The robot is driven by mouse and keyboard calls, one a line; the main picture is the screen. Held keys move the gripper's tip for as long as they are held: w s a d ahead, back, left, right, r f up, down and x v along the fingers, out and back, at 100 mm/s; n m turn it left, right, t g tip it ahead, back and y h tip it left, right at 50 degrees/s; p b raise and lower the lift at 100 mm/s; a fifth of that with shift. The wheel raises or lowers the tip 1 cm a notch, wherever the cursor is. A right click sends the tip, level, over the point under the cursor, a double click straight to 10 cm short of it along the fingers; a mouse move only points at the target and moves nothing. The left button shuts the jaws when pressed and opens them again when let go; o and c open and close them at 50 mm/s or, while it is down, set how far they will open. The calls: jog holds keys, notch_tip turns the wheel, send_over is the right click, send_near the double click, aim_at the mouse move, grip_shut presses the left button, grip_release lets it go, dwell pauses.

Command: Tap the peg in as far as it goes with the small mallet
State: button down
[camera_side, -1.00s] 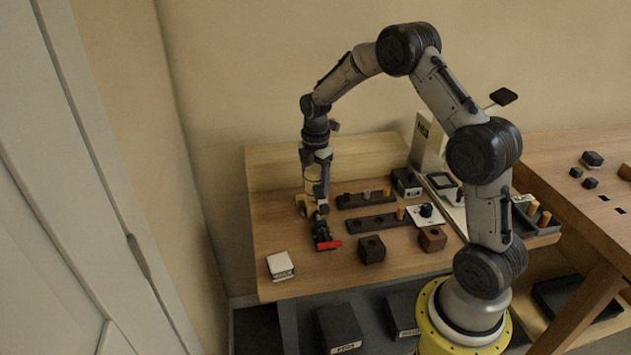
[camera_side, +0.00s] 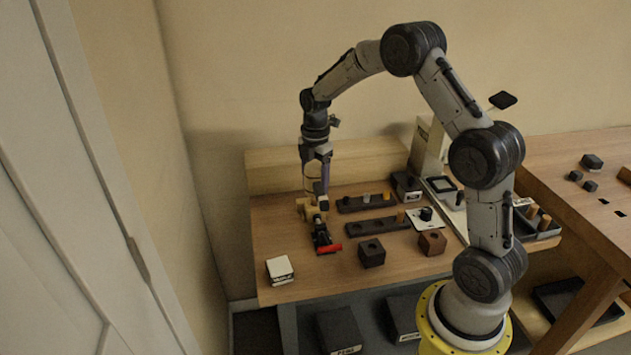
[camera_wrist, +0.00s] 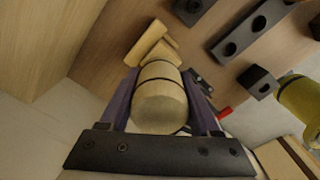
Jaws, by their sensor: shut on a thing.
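My gripper (camera_side: 319,188) points down at the left of the bench. In the wrist view my gripper (camera_wrist: 159,76) is shut on the wooden mallet, its purple fingers on both sides of the round handle (camera_wrist: 160,98) with dark bands. The light wood mallet head (camera_wrist: 153,45) is at the far end of the handle. In the side view the mallet head (camera_side: 306,208) is low over the bench, beside a black clamp with a red lever (camera_side: 331,249). I cannot tell whether the head touches anything. The peg at the clamp cannot be made out.
A dark block with a hole (camera_side: 372,253) and a brown block (camera_side: 432,242) stand right of the clamp. Dark racks (camera_side: 372,226) with pegs lie behind. A white-topped box (camera_side: 279,269) stands front left. Bare wood lies between it and the clamp.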

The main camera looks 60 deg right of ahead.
aim_at(316, 165)
notch_tip(316, 165, down, 2)
jog(key=shift+f, duration=0.15)
jog(key=shift+r, duration=1.05)
jog(key=shift+r, duration=0.1)
jog(key=shift+r, duration=2.45)
